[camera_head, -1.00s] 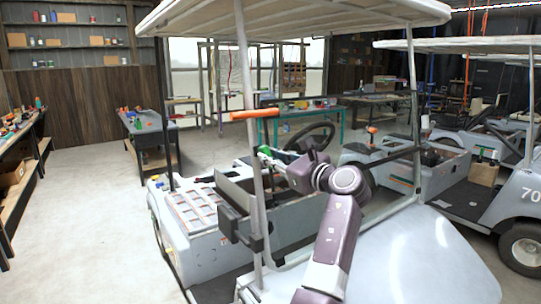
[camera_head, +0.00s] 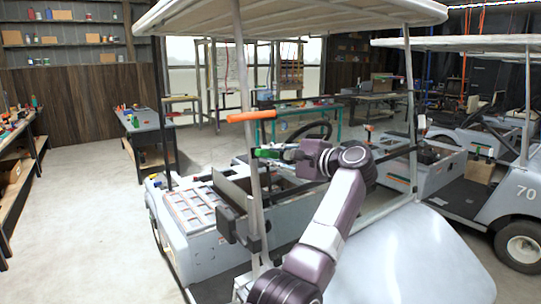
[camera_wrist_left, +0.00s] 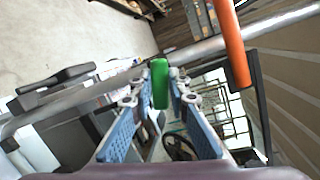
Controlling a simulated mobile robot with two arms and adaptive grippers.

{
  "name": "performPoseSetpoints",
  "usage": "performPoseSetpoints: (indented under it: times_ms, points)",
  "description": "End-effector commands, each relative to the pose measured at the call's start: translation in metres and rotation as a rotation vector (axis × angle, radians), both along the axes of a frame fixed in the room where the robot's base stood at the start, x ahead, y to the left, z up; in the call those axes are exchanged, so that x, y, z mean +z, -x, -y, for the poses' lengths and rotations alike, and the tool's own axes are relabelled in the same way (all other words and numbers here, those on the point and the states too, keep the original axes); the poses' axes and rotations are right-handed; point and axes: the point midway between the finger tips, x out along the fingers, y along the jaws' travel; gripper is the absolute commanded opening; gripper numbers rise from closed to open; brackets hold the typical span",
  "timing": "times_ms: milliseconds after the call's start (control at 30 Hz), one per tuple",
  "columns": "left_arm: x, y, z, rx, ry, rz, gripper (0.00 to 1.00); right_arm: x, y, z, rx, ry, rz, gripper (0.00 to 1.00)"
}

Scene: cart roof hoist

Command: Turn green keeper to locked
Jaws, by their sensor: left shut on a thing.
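The green keeper (camera_head: 266,153) is a small green piece beside the cart's white front roof post (camera_head: 246,100). In the left wrist view the green keeper (camera_wrist_left: 159,84) stands upright between my fingertips, close to the post (camera_wrist_left: 190,53). My left gripper (camera_head: 279,153) reaches it from the right in the head view. In the wrist view my left gripper (camera_wrist_left: 157,92) is shut on the keeper, with a finger at each side. Where the keeper meets the post is too small to tell. My right gripper is not in view.
An orange bar (camera_head: 253,116) sticks out from the post above the keeper; it also shows in the wrist view (camera_wrist_left: 231,40). The cart's roof (camera_head: 300,16) hangs above, and the steering wheel (camera_head: 309,133) is behind my gripper. Open floor (camera_head: 85,215) lies at left.

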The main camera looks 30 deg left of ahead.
Motion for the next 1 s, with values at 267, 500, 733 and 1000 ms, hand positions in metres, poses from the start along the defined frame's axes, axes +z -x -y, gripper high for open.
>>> performPoseSetpoints:
  times_ms: [267, 500, 733, 1000]
  points:
    - [0.0043, -0.0014, -0.0011, 0.039, 0.073, 0.183, 0.0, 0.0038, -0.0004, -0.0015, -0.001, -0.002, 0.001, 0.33]
    - [0.0055, -0.0015, -0.0015, 0.06, 0.112, 0.276, 0.0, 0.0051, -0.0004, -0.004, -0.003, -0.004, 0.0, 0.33]
    - [0.0057, -0.0019, -0.0013, 0.065, 0.126, 0.311, 0.0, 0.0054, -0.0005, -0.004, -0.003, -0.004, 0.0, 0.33]
    - [0.0061, -0.0019, -0.0013, 0.066, 0.127, 0.316, 0.0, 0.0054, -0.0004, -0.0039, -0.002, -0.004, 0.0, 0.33]
